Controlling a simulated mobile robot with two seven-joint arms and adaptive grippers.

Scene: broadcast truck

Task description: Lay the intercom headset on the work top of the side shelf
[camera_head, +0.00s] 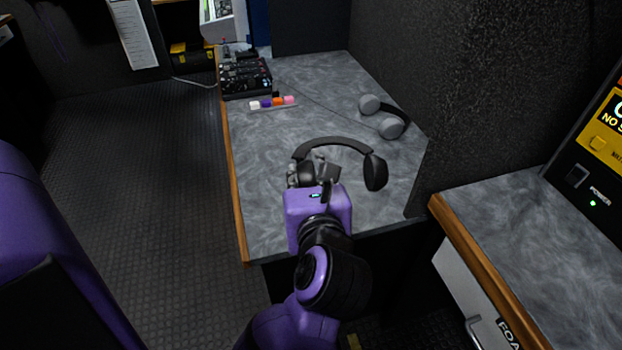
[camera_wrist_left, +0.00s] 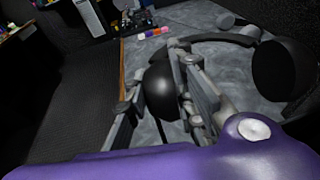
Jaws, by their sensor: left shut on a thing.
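The black headset (camera_head: 375,172) is in my left gripper (camera_head: 316,174). Its headband arches to the right, with the free ear cup at the far end. In the left wrist view, my left gripper's fingers are shut around one black ear cup (camera_wrist_left: 160,90); the other cup (camera_wrist_left: 285,70) hangs out to the right. The headset appears over the near part of a grey marbled work top (camera_head: 275,220) with a wooden left edge. The height of the gap under it is hard to tell. My right gripper is not in view.
Grey headphones (camera_head: 391,127) lie at the work top's right. A black control panel (camera_head: 245,77) and a row of coloured markers (camera_head: 272,103) are further back. A dark wall bounds the right side. A second grey counter (camera_head: 535,235) with a yellow-screened device (camera_head: 605,125) stands right.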

